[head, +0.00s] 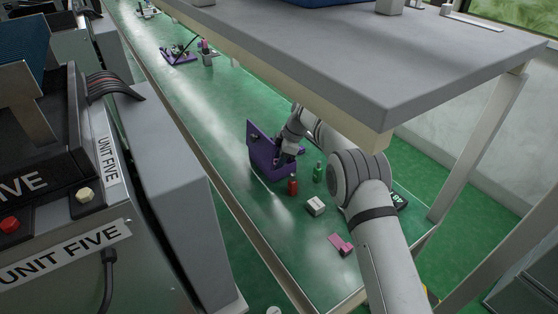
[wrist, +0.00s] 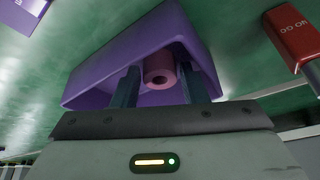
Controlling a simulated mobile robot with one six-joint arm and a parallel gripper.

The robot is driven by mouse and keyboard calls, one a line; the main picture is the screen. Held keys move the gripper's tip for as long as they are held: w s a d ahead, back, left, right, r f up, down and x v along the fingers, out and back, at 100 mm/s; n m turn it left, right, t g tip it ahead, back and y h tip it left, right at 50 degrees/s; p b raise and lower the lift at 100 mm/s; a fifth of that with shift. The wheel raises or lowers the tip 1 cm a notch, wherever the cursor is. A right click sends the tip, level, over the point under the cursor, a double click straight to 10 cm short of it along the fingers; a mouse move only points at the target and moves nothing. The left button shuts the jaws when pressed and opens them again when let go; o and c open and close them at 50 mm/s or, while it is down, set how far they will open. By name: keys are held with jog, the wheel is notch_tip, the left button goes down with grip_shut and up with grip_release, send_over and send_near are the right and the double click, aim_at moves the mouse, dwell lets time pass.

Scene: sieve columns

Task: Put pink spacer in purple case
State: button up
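The purple case (head: 262,158) stands open on the green bench in the head view. My gripper (head: 281,161) reaches down into it. In the wrist view the purple case (wrist: 95,80) surrounds my fingertips. The pink spacer (wrist: 159,66), a short cylinder with a hole in its end, sits between the two fingers of my gripper (wrist: 158,82). The fingers appear to touch its sides, and it is within the outline of the case. Whether it rests on the case floor cannot be told. The spacer is hidden in the head view.
A red bottle (head: 293,187), a green bottle (head: 317,171), a white box (head: 315,205) and a pink block (head: 341,244) stand near the case. A grey shelf (head: 400,75) overhangs the bench. More purple and pink items lie farther along it. The bench's middle stretch is clear.

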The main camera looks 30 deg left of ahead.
jog(key=v, duration=1.2)
